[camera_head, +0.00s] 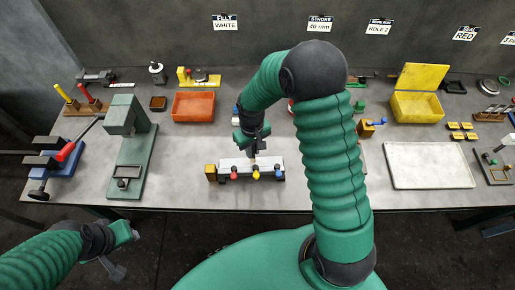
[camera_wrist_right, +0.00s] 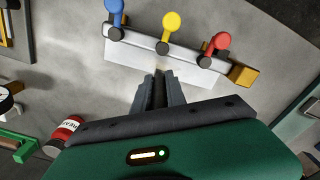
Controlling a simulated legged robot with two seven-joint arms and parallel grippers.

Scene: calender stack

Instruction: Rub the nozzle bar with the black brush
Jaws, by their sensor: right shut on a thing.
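The nozzle bar (camera_head: 238,167) is a pale bar on the near part of the table, with red, yellow and blue knobs along its front. It also shows in the right wrist view (camera_wrist_right: 180,50) with the knobs beyond it. My right gripper (camera_head: 253,151) is above the middle of the bar. In the right wrist view its fingers (camera_wrist_right: 158,92) are shut on a narrow dark thing, seemingly the black brush (camera_wrist_right: 158,88); its tip is close to the bar's pale face, contact unclear. My left gripper (camera_head: 120,250) hangs in front of the table; its jaw state is unclear.
An orange tray (camera_head: 193,118) and a yellow open box (camera_head: 417,122) stand behind. A green press (camera_head: 128,150) is at left, a pale flat board (camera_head: 428,183) at right. A yellow block (camera_head: 211,172) sits at the bar's left end. A red can (camera_wrist_right: 68,130) is nearby.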

